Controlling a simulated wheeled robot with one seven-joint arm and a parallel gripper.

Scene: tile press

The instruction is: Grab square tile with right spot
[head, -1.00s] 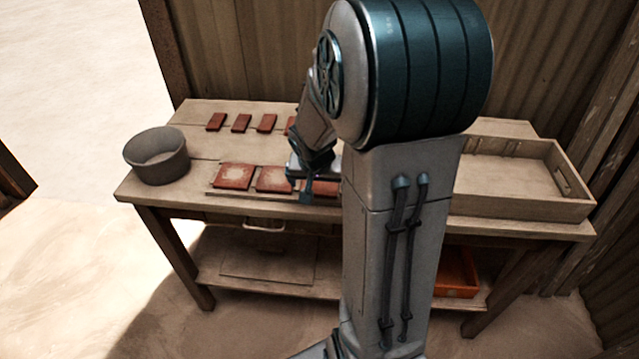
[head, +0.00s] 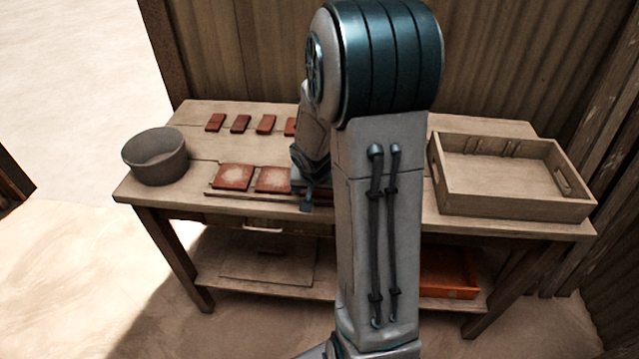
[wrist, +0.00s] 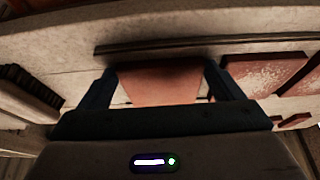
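Two square red-brown tiles with pale speckled patches, the left one (head: 233,177) and the one beside it (head: 272,179), lie on a low board (head: 213,193) on the bench. My gripper (head: 307,196) is low at the row's right part, mostly hidden by my arm. In the wrist view, a plain-looking reddish tile (wrist: 160,82) lies between the two spread fingers of my gripper (wrist: 160,75). The fingers flank its sides; I cannot tell whether they touch it. Speckled tiles (wrist: 265,74) show to the right there. The row's right end is hidden in the head view.
Small rectangular tiles (head: 240,124) lie along the bench's back. A grey bucket (head: 155,157) stands at the left end, a wooden tray (head: 510,190) at the right. An orange bin (head: 449,272) is on the lower shelf. The wooden bench (head: 190,205) is clear between bucket and tiles.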

